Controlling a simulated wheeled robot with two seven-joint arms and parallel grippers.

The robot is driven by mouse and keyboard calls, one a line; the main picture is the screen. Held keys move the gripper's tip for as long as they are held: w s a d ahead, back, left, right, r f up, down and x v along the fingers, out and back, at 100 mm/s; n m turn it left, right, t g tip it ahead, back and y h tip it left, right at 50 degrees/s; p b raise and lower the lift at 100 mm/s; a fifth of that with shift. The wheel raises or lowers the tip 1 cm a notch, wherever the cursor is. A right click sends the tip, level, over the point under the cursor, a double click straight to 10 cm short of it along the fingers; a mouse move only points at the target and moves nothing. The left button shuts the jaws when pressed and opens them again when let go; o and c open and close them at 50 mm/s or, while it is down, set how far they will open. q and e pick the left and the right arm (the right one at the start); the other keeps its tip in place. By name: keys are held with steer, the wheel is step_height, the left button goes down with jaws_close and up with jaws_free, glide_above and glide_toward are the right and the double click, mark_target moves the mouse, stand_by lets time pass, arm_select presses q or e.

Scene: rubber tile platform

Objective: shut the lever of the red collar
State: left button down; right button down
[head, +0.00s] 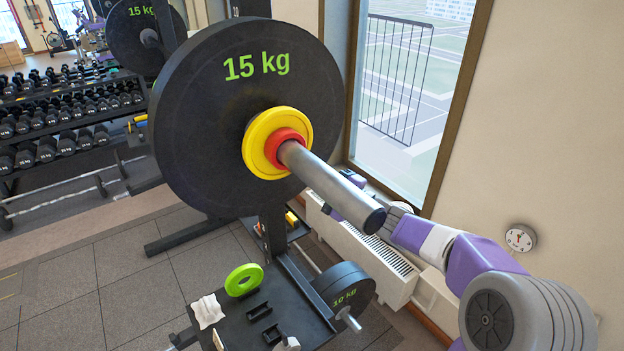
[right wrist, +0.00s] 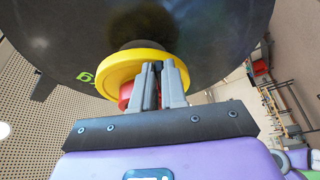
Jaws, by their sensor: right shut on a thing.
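The red collar (head: 284,148) sits around the bar sleeve (head: 335,187), against a yellow plate (head: 262,130) in front of a black 15 kg plate (head: 185,120). In the right wrist view the red collar (right wrist: 126,94) shows left of my right gripper (right wrist: 161,84). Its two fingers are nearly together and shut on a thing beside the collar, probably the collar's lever. The lever itself is hidden by the fingers, so its angle cannot be told. In the head view my right arm reaches in behind the sleeve, which hides the fingertips. My left gripper is out of view.
A radiator (head: 365,262) and window lie behind my right arm. Dumbbell racks stand far left.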

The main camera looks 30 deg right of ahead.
steer(key=shift+d+r+n+g, duration=0.1)
steer(key=shift+r+n+g, duration=0.25)
steer(key=shift+n, duration=0.5)
steer(key=shift+d+r+n+g, duration=0.1)
steer(key=shift+r+n+g, duration=0.2)
steer(key=shift+n, duration=0.5)
steer(key=shift+d+r+n+g, duration=0.1)
steer(key=shift+r+n+g, duration=0.25)
steer(key=shift+n, duration=0.5)
steer(key=c, duration=1.2)
jaws_free()
steer(key=shift+o, duration=0.2)
steer(key=shift+s, duration=0.1)
steer(key=b+v, duration=0.1)
steer(key=v, duration=0.6)
steer(key=shift+s, duration=0.15)
steer(key=shift+d, duration=0.15)
